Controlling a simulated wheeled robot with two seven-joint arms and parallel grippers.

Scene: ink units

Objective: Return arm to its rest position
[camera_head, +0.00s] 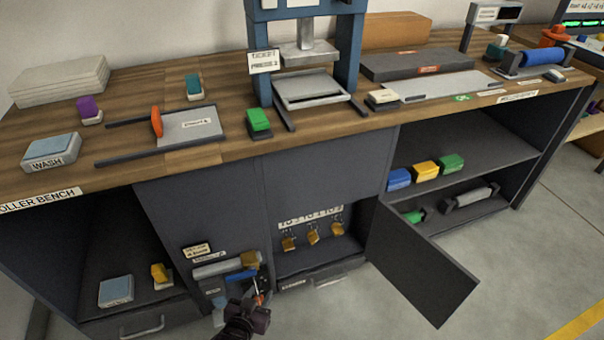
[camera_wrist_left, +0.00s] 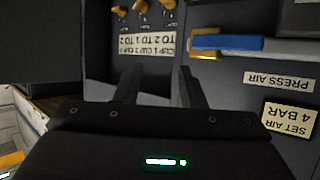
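My left gripper (camera_head: 259,296) is low in front of the bench, at the bottom of the head view, close to the cabinet front with the air valve parts. In the left wrist view its two dark fingers (camera_wrist_left: 160,88) stand apart with nothing between them, so it is open and empty. A blue valve handle (camera_wrist_left: 245,45) lies to the right of the fingers in that view; it also shows in the head view (camera_head: 241,275). I see no contact between the fingers and the handle. My right gripper is in neither view.
An open cabinet door (camera_head: 420,265) juts out to the right of my gripper. Gold cups (camera_head: 313,236) hang inside the open compartment. A "SET AIR 4 BAR" label (camera_wrist_left: 290,122) is on the panel. The bench top (camera_head: 225,75) carries a blue press (camera_head: 355,50). Free floor (camera_head: 510,270) lies at the right.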

